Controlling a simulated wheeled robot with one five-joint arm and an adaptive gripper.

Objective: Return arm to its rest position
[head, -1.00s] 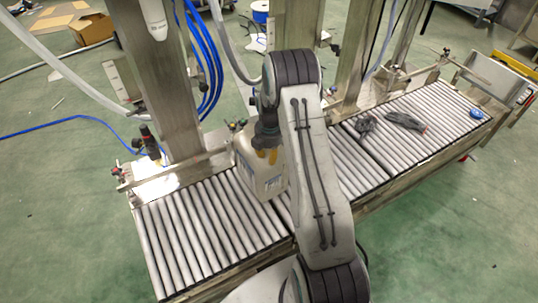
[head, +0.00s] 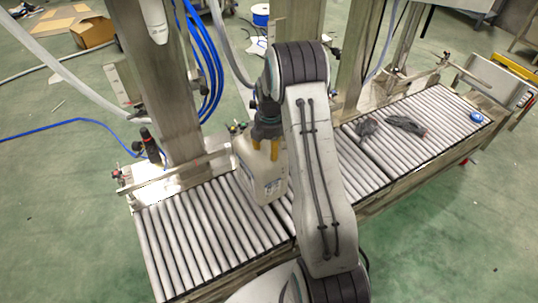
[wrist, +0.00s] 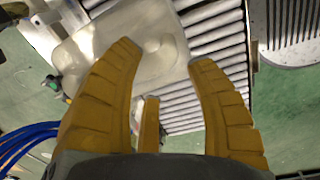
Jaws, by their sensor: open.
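The container (wrist: 110,35) shows behind the fingertips in that view. It stands upright on the roller conveyor (head: 200,235), with a label on its front. My arm hides part of its right side. Whether a finger touches the container, I cannot tell.
Metal posts (head: 165,90) and blue hoses (head: 210,70) stand behind the conveyor. Dark items (head: 405,125) and a blue object (head: 477,117) lie on the rollers at right. A cardboard box (head: 92,32) sits far left. Green floor is open in front.

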